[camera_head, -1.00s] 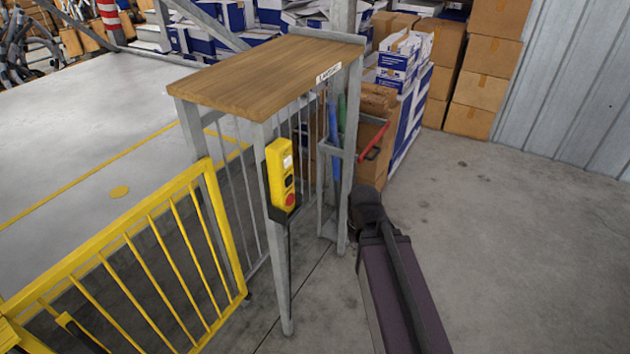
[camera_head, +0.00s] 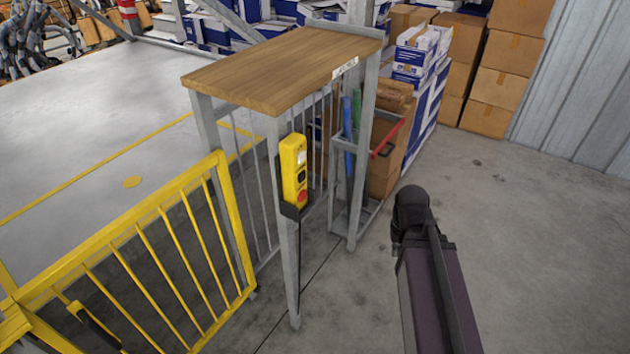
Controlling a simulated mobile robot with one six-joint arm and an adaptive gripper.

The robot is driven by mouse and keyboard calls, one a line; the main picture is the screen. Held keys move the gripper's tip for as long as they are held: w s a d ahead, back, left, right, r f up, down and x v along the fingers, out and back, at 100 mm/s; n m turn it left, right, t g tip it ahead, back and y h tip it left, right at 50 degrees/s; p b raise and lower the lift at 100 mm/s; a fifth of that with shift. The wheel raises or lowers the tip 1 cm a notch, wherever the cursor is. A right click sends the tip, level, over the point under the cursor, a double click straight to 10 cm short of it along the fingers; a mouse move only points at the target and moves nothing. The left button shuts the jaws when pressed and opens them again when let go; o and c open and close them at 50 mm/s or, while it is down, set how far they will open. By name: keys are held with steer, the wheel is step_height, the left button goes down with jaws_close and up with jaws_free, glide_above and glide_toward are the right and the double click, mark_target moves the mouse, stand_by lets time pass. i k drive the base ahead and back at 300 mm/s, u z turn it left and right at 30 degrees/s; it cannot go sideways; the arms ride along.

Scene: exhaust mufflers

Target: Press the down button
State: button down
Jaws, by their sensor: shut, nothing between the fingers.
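A yellow push-button box (camera_head: 293,165) hangs upright on a grey post of the wooden-topped stand. Its face shows a pale patch (camera_head: 299,156) at the top, a dark button (camera_head: 301,175) in the middle and a red button (camera_head: 302,196) below. I cannot read any markings, so I cannot tell which button is down. My dark arm stands to the right of the box, clear of it, with its rounded black joint nearest the stand. I cannot make out my gripper or its fingers in this view.
A yellow barred gate (camera_head: 150,250) stands left of the post. A cart with a red handle (camera_head: 387,140) and stacked cardboard boxes (camera_head: 505,70) stand behind. Bare floor (camera_head: 540,240) lies open at the right.

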mark_target(302, 176)
steer(key=z, duration=0.1)
steer(key=k, duration=1.55)
steer(key=u, duration=0.8)
steer(key=i, duration=1.05)
steer(key=u, duration=0.05)
